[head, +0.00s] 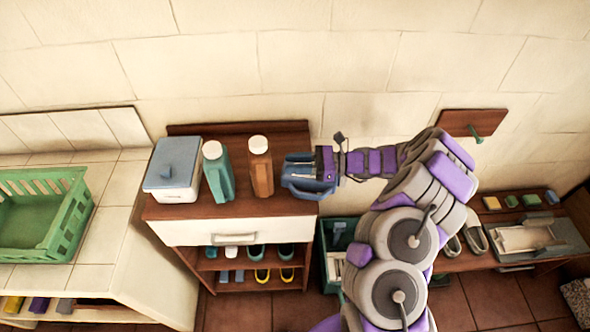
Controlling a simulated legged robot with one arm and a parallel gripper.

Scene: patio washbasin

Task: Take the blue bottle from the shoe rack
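The shoe rack (162,210) is a brown wooden cabinet with a white drawer front and shoes on open shelves below. A teal-blue bottle (218,176) with a white cap stands upright on its top. A brown bottle (261,174) with a white cap stands just right of it. My gripper (291,174) is over the right end of the rack top, right of the brown bottle, with its blue-grey fingers pointing left. The fingers look apart, with nothing clearly between them. The brown bottle stands between my gripper and the teal-blue bottle.
A white box with a blue lid (173,172) stands left of the bottles. A green basket (62,225) sits on the tiled counter at left. A teal crate (331,240) is right of the rack. A low bench (470,262) with shoes is at right. The wall is close behind.

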